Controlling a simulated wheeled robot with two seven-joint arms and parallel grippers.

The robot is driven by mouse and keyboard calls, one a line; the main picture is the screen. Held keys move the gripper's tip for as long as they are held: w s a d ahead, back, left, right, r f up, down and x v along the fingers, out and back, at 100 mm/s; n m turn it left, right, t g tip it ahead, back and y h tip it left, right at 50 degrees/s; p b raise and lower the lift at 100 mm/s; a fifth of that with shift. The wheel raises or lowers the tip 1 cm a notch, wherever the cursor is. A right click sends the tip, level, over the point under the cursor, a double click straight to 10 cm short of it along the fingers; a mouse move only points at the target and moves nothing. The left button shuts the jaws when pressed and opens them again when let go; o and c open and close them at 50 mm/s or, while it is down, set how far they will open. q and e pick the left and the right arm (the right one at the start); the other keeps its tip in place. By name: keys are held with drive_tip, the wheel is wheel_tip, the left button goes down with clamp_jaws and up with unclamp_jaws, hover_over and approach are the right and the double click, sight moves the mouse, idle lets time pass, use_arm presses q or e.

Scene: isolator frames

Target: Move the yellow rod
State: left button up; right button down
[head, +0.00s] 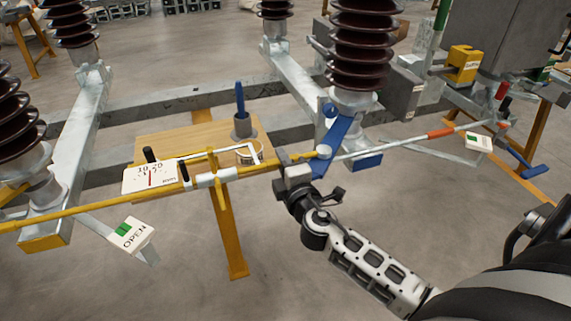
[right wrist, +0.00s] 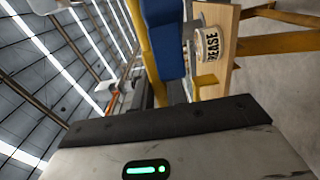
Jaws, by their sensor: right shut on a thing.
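The yellow rod (head: 90,209) runs from the left edge of the head view, rising slightly, to the middle. My right gripper (head: 289,163) is shut on the rod near its right end, beside a blue lever (head: 335,138). The gripper hides part of the rod there. In the right wrist view the yellow rod (right wrist: 148,55) runs up from the gripper, next to the blue part (right wrist: 163,35). My left gripper is not in view.
A wooden board (head: 180,137) on a yellow leg carries a grey pot with a blue handle (head: 240,108) and a grease tin (right wrist: 207,45). A gauge plate (head: 150,178) and an OPEN sign (head: 130,235) stand by the rod. Brown insulators (head: 360,45) rise behind.

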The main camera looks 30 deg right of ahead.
drive_tip(key=c, duration=1.4)
unclamp_jaws()
use_arm(q)
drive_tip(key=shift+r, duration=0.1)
drive_tip(key=b, duration=0.2)
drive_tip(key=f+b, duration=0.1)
drive_tip(key=b, duration=0.1)
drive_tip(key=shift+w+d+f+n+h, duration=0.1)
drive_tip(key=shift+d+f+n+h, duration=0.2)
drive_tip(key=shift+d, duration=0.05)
use_arm(e)
drive_tip(key=v, duration=1.6)
drive_tip(key=shift+w+a, duration=0.1)
use_arm(q)
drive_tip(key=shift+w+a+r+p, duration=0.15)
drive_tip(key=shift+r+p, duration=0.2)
drive_tip(key=shift+p, duration=0.45)
use_arm(e)
drive_tip(key=s+a+f+m+g+y, duration=0.2)
drive_tip(key=a+f+m+g+y, duration=0.1)
drive_tip(key=a+f+m, duration=0.3)
drive_tip(key=s+a+f+m+g+y, duration=0.3)
drive_tip(key=a+f+m+g+y, duration=0.1)
drive_tip(key=a+f+m, duration=0.2)
drive_tip(key=shift+f+m, duration=0.7)
